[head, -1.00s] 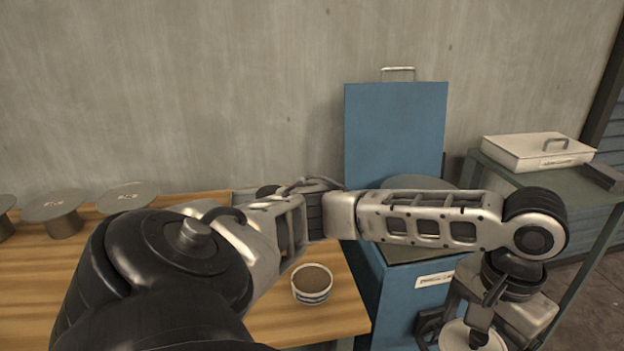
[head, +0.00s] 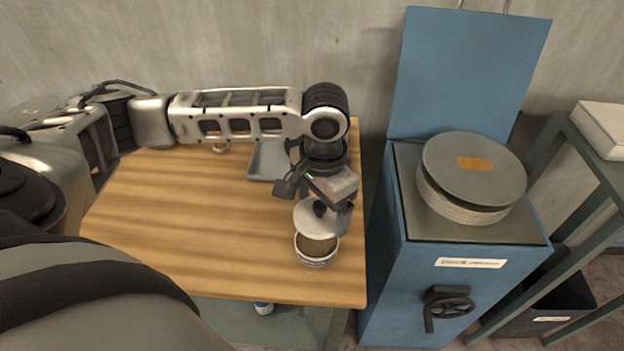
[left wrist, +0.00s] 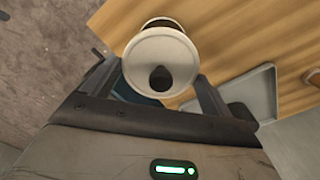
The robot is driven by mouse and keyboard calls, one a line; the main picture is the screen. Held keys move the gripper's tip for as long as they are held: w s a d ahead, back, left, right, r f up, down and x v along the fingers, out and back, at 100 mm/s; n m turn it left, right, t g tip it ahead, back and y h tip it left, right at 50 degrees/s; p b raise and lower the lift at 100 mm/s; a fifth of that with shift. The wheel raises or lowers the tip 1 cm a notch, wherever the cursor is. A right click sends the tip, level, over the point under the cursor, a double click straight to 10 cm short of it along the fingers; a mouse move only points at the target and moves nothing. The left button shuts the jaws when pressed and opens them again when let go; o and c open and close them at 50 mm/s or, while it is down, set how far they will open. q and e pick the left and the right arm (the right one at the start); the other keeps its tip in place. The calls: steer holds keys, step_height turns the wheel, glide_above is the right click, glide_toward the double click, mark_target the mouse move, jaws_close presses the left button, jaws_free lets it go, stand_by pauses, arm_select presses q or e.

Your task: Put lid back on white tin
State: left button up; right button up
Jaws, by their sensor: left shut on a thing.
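My left gripper (head: 320,203) is shut on the dark knob of a round white lid (head: 309,217). The lid overlaps the tin's far rim in the head view; whether they touch I cannot tell. In the left wrist view the lid (left wrist: 145,62) faces the camera, with its knob (left wrist: 162,78) in the middle. Part of the tin (left wrist: 162,22) shows behind it. My right gripper is not in view.
A grey tray (head: 268,161) lies on the wooden table (head: 190,215) behind the tin. A blue cabinet (head: 390,225) with a handwheel (head: 447,304) and a stack of round discs (head: 473,168) stands to the right. The table left of the tin is clear.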

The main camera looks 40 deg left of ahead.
arm_select(q)
steer(key=shift+s+a+f, duration=0.15)
steer(key=shift+f+b, duration=0.65)
steer(key=shift+f, duration=0.2)
step_height(320, 180, down, 3)
steer(key=b, duration=0.3)
steer(key=shift+b, duration=0.4)
steer(key=shift+f, duration=0.8)
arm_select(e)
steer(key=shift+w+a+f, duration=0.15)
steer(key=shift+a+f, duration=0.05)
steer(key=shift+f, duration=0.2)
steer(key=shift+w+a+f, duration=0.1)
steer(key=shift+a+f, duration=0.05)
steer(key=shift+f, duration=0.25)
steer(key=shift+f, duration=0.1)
arm_select(q)
steer(key=shift+p, duration=1.5)
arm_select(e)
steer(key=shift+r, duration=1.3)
arm_select(q)
steer(key=shift+f+p, duration=0.15)
steer(key=shift+p, duration=0.8)
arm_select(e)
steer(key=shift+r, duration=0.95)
